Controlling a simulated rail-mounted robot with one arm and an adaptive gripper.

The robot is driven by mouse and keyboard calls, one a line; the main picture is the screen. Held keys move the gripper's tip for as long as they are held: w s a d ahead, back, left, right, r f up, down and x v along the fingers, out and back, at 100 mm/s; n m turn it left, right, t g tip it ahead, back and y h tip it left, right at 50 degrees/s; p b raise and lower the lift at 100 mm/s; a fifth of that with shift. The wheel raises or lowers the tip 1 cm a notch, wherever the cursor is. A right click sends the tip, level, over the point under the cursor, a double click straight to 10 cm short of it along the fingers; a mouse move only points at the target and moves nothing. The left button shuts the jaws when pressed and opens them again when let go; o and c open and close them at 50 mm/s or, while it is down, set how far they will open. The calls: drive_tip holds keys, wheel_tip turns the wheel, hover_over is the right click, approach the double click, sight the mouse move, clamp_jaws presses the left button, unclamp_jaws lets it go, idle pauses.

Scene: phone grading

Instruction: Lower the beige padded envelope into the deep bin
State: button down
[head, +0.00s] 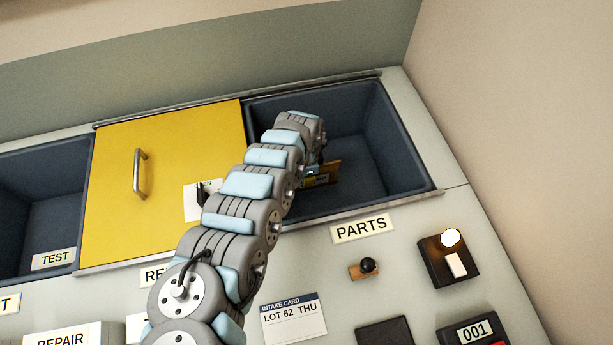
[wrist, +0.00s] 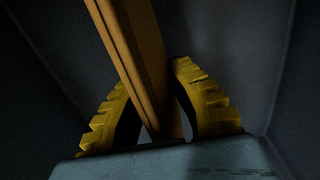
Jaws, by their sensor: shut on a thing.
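The beige padded envelope (head: 334,169) shows as a small orange-brown edge inside the deep bin marked PARTS (head: 408,145), below the rim. My arm hides much of it in the head view. In the wrist view the envelope (wrist: 136,50) is seen nearly edge-on, tilted, between the two yellow ribbed fingers of my gripper (wrist: 155,90). The gripper is shut on it. In the head view my gripper (head: 313,172) is down inside the left part of the bin. I cannot tell whether the envelope touches the bin floor.
A yellow sliding lid (head: 110,205) with a handle covers the middle opening. An open TEST bin (head: 60,215) is at the left. A metal rail edges the PARTS bin. A stamp (head: 366,267), an intake card (head: 293,317) and a lit switch box (head: 447,258) sit on the counter.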

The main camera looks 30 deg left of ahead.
drive_tip(key=c, duration=1.1)
unclamp_jaws()
drive_tip(key=shift+o, duration=0.2)
drive_tip(key=shift+r, duration=0.1)
wheel_tip(320, 180, up, 10)
drive_tip(key=shift+a+r, duration=0.1)
drive_tip(key=shift+r, duration=0.8)
